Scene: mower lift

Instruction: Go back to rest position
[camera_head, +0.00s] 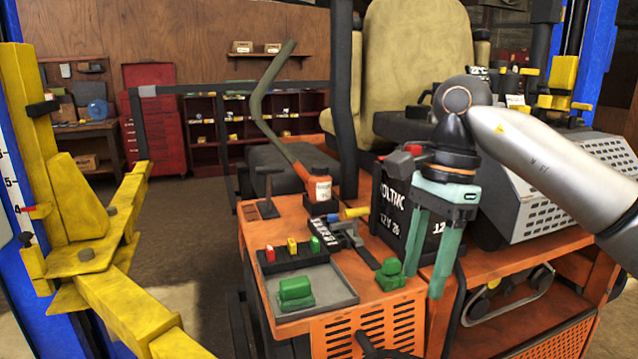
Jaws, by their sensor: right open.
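My right gripper (430,262) hangs from the arm that comes in from the right, with its green fingers pointing down. The fingers are apart and nothing shows between them. It is in front of the black battery (393,213) on the orange mower deck (378,322). A small green block (391,275) lies on the deck just left of the fingers, apart from them as far as I can see. Another green block (296,293) lies in the grey tray (335,293). My left gripper is not in the view.
A black rack (293,258) holds small red, yellow and green pieces behind the tray. The yellow lift arm (127,301) and blue post are at left. The mower seat (412,60) rises behind. Floor between lift and mower is clear.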

